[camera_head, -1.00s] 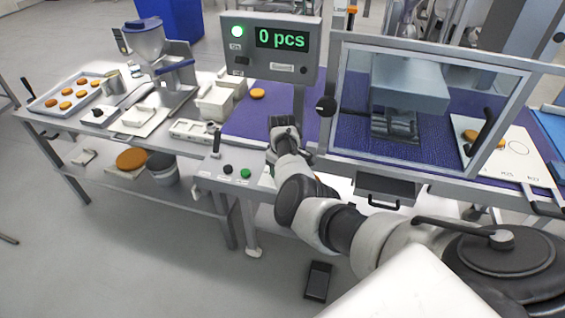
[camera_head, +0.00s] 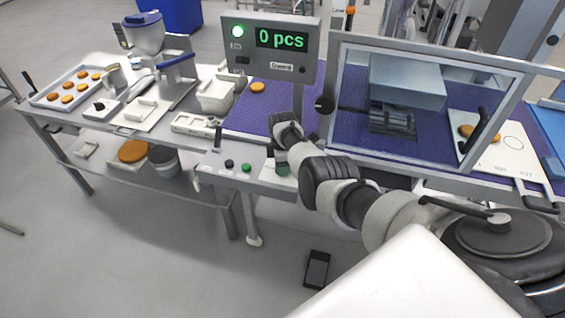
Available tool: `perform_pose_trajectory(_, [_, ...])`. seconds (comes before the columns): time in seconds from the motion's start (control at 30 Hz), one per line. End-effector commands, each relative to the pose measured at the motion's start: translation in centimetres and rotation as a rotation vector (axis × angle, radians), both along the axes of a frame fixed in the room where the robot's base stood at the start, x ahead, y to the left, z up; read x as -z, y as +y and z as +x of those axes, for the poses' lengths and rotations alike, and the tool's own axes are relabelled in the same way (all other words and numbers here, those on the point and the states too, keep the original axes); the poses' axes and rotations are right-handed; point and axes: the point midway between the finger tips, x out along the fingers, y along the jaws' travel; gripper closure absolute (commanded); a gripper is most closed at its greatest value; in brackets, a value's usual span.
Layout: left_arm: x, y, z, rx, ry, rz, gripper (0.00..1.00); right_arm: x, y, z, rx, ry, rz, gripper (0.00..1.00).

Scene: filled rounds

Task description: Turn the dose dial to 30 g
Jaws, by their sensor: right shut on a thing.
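My right gripper (camera_head: 286,124) reaches up from the lower right to the back of the grey control console (camera_head: 262,186), below the display. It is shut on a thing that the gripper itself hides. I cannot make out a dose dial with a scale or a 30 g mark. The display (camera_head: 270,42) reads "0 pcs" in green beside a lit green lamp (camera_head: 237,31). A black knob (camera_head: 229,163) and a green button (camera_head: 246,167) sit on the console front, left of my wrist. A black lever (camera_head: 218,137) stands at its left end. My left gripper is out of view.
A hopper machine (camera_head: 146,42) and a tray of rounds (camera_head: 47,99) are on the left bench.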

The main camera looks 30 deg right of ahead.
Motion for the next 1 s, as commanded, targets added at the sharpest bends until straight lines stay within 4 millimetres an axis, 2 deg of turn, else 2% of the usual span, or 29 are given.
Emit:
perform_pose_trajectory(0.3, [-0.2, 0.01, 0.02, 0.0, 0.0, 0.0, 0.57, -0.12, 0.07, 0.11, -0.102, -0.003, 0.002, 0.73])
perform_pose_trajectory(0.8, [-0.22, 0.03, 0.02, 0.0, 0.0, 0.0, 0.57, -0.14, 0.1, 0.14, -0.116, -0.004, 0.003, 0.73])
perform_pose_trajectory(0.83, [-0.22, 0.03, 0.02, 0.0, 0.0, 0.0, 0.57, -0.14, 0.1, 0.14, -0.116, -0.004, 0.003, 0.44])
perform_pose_trajectory(0.97, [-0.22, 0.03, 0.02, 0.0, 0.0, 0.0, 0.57, -0.11, 0.09, 0.11, -0.116, -0.003, 0.002, 0.24])
perform_pose_trajectory(1.0, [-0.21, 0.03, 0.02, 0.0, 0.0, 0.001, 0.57, -0.1, 0.07, 0.1, -0.116, -0.003, 0.002, 0.23])
